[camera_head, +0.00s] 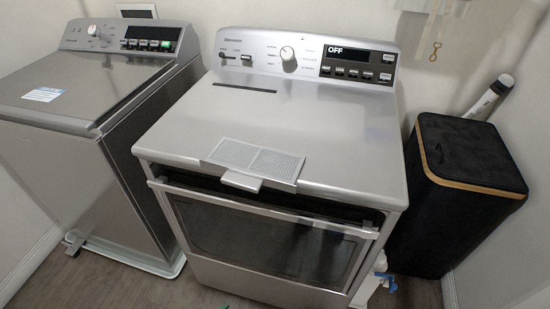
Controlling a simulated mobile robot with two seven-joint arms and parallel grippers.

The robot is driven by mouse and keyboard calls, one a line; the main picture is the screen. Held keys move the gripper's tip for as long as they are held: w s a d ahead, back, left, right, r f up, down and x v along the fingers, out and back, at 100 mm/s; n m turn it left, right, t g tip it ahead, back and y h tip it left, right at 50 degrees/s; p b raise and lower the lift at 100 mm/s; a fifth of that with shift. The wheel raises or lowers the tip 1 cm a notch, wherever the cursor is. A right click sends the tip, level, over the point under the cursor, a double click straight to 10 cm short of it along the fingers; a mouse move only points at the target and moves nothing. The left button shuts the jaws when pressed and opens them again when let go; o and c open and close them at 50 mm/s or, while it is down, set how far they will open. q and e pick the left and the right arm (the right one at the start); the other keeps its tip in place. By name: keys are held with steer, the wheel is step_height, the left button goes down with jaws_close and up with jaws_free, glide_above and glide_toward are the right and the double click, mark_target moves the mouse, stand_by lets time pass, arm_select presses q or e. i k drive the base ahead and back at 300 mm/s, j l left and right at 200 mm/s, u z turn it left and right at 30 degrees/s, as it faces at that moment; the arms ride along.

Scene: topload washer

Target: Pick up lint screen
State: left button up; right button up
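The lint screen (255,160) is a flat light-grey mesh panel with two sections and a small handle tab at its front edge. It lies on the front part of the dryer's top (310,125), with its handle sticking out over the front edge. A dark narrow slot (245,88) shows at the back left of the dryer's top. Neither of my grippers shows in the head view.
The dryer door (260,228) is tilted slightly open at its top. A topload washer (100,85) stands at the left. A black hamper (460,180) with a wooden rim stands at the right, with a white tube behind it. The dryer's top is otherwise clear.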

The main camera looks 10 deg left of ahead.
mark_target(249, 167)
steer(key=j+z, duration=0.25)
steer(key=j, duration=0.2)
steer(key=j+z, duration=0.3)
steer(key=j, duration=0.35)
steer(key=k+j+z, duration=0.1)
steer(key=j, duration=0.25)
steer(key=k+j, duration=0.1)
steer(key=j, duration=0.2)
steer(key=z, duration=0.05)
